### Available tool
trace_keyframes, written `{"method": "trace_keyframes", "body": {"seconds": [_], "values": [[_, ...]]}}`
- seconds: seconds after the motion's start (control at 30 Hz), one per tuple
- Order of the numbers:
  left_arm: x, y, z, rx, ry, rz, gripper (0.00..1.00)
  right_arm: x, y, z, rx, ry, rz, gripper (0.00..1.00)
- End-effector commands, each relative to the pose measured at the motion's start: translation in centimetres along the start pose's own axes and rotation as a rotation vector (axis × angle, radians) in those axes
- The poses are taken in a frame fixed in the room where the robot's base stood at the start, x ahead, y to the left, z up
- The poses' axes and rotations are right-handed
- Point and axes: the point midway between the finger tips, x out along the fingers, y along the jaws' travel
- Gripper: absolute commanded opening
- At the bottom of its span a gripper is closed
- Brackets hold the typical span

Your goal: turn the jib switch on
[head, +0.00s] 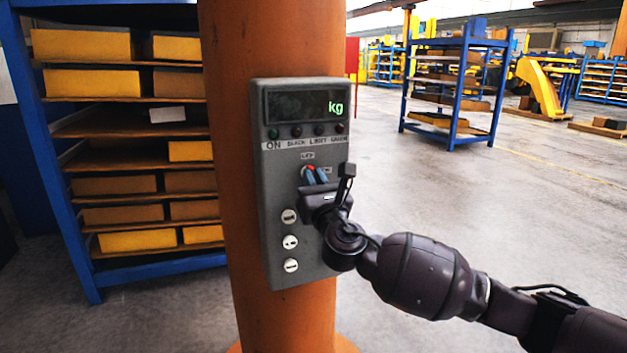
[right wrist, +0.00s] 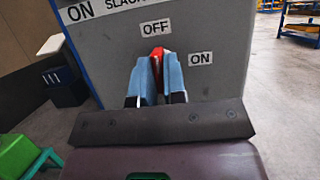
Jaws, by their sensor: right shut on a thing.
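The jib switch has a red knob (right wrist: 158,54) on the front of a grey control box (head: 267,225). In the right wrist view the knob stands between an OFF label (right wrist: 155,28) above it and an ON label (right wrist: 201,58) to its right. Its tip is near and just below OFF. My right gripper (head: 316,176) is shut on the knob, with its blue fingertips (right wrist: 158,78) on either side of it. The fingers hide the knob's lower part. My left gripper is not in view.
The box is on an orange column (head: 229,60). It has a display (head: 306,104) reading "kg", a row of small lamps below it, and white buttons (head: 290,242) lower down. A blue rack (head: 60,190) with yellow-fronted bins stands at left. Open floor lies at right.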

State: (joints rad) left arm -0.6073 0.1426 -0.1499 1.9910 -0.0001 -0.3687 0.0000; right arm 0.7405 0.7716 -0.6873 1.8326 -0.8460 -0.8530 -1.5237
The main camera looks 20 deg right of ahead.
Motion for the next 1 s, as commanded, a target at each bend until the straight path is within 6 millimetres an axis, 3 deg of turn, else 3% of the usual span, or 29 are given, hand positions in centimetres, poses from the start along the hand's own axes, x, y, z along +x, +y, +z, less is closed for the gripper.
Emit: {"method": "trace_keyframes", "body": {"seconds": [0.37, 1.0], "values": [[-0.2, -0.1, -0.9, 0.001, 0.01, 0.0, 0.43, 0.0, 0.1, 0.1, 0.143, 0.002, -0.059, 0.0], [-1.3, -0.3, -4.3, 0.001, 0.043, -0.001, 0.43, 0.1, 0.2, 0.2, 0.691, 0.002, -0.287, 0.0]]}}
